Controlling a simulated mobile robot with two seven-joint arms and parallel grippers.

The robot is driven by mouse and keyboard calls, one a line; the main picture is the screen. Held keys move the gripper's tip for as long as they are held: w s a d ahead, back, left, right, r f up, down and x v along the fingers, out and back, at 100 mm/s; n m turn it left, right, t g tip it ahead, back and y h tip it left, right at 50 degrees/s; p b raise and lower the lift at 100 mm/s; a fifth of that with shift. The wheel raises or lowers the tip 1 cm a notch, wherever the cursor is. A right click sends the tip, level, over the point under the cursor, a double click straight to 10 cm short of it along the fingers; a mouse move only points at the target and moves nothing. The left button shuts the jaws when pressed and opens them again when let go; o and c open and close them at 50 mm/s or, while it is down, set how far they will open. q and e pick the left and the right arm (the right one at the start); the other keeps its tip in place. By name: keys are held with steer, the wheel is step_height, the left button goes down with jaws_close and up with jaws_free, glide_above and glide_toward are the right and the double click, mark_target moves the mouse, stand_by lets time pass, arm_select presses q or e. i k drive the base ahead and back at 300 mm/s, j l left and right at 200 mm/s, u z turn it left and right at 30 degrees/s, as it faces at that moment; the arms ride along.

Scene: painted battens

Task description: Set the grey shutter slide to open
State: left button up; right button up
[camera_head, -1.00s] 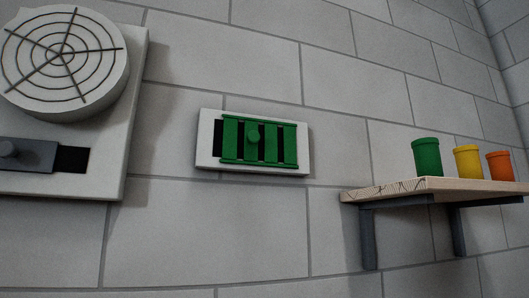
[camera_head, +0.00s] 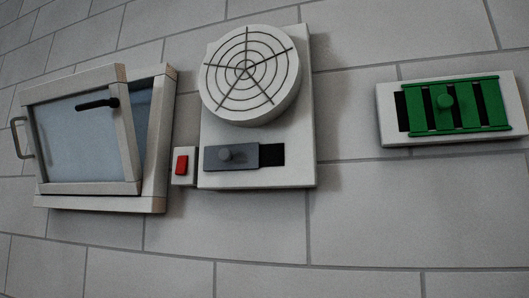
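The grey shutter slide (camera_head: 244,158) sits on a white panel (camera_head: 293,180) below a round fan grille. A round grey knob (camera_head: 226,154) sticks out of the slide, left of its middle. The slide covers the left and middle of its slot. A black opening (camera_head: 271,154) shows at the slot's right end. Neither of my grippers is in view.
The round fan (camera_head: 249,72) juts out above the slide. A red rocker switch (camera_head: 181,165) is just left of the panel. A tilted-open window (camera_head: 85,140) with a black handle is farther left. A green slatted vent (camera_head: 455,105) is at right.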

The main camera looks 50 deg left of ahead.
mark_target(244, 155)
steer(key=u, duration=1.95)
